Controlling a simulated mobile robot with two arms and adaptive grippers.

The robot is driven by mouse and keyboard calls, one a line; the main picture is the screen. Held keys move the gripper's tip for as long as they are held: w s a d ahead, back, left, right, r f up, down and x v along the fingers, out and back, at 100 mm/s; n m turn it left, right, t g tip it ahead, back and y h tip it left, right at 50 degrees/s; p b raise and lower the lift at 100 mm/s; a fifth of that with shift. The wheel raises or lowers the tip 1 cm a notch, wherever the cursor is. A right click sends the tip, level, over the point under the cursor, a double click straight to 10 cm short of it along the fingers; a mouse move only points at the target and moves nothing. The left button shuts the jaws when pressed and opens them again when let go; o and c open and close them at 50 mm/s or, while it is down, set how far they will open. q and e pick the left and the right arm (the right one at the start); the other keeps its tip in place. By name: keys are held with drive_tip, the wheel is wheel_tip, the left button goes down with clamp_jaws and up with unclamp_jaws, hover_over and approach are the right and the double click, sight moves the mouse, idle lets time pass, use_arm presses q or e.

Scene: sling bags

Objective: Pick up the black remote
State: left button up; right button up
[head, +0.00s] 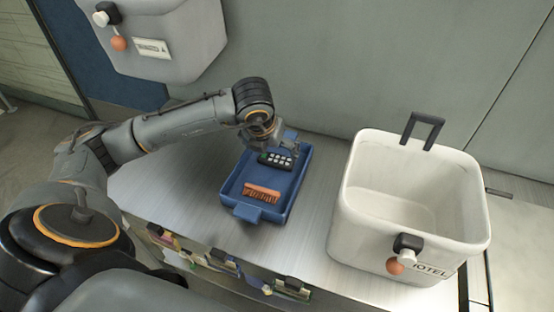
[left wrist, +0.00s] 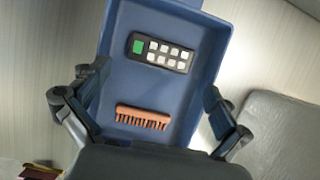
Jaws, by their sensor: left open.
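The black remote (head: 275,160) lies in the far part of a blue tray (head: 233,187). It has pale buttons and one green button, and it shows whole in the left wrist view (left wrist: 160,52). An orange-brown brush (head: 262,193) lies in the near part of the same tray, apart from the remote; it also shows in the left wrist view (left wrist: 143,118). My left gripper (head: 270,143) is above the far end of the tray. In the left wrist view its fingers (left wrist: 153,110) are spread wide and empty, with the tray between and beyond them. My right gripper is not seen.
A white open bin (head: 385,235) with a black handle stands at the right of the metal counter (head: 310,230). A grey container (head: 165,50) hangs on the wall at the back left. Several small colored items hang along the counter's front edge. The counter left of the tray is bare.

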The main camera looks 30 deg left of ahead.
sight(276, 159)
use_arm(q)
drive_tip(key=shift+f, duration=0.2)
drive_tip(key=p+x, duration=0.1)
drive_tip(key=x, duration=0.3)
drive_tip(key=shift+w+f+p, duration=0.15)
drive_tip(key=shift+w+p, duration=0.1)
drive_tip(key=shift+p, duration=0.1)
drive_tip(key=shift+w+f, duration=0.1)
drive_tip(key=shift+f, duration=0.15)
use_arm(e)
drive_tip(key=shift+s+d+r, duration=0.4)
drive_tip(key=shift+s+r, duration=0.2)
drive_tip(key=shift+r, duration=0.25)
use_arm(q)
drive_tip(key=c, duration=0.9)
